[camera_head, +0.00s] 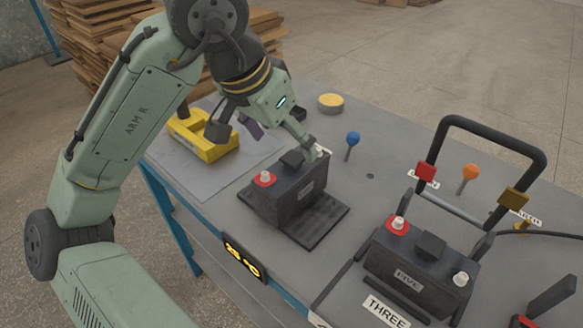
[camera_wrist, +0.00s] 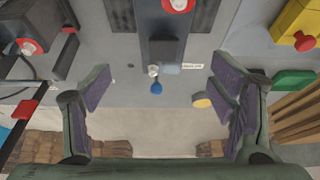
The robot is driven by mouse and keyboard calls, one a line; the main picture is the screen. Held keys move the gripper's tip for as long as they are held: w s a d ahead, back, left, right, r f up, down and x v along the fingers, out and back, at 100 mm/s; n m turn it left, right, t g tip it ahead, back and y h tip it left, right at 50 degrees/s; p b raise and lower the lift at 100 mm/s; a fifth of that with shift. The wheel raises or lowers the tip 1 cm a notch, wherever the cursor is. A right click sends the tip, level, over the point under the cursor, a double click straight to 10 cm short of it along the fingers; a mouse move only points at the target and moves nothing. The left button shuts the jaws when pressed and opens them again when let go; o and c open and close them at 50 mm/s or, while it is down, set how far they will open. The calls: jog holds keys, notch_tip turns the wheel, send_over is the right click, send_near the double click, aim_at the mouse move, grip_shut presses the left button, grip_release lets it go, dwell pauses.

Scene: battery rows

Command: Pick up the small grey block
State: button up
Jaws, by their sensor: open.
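A small pale grey block (camera_wrist: 170,69) shows in the wrist view beside a white-capped battery post (camera_wrist: 153,71); I take it for the small grey block. I cannot make it out clearly in the head view, where my gripper covers that area. The block lies between and beyond the fingers.
The battery stands on a dark tray (camera_head: 325,222), with a red-collared post and a dark cap on top. Battery FIVE (camera_head: 412,272) and a black handle frame (camera_head: 483,124) stand right. A yellow tool (camera_head: 203,143), yellow disc (camera_head: 331,102) and blue knob (camera_head: 352,139) are nearby.

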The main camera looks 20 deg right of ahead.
aim_at(292, 162)
jog(key=shift+g+y, duration=0.3)
jog(key=x, duration=0.4)
jog(key=shift+s+a+f, duration=0.1)
jog(key=shift+s+f, duration=0.15)
jog(key=shift+f, duration=0.25)
jog(key=x, duration=0.3)
jog(key=w+p+x, duration=0.1)
jog(key=x, duration=0.2)
grip_shut()
jog(key=shift+w+r, duration=0.1)
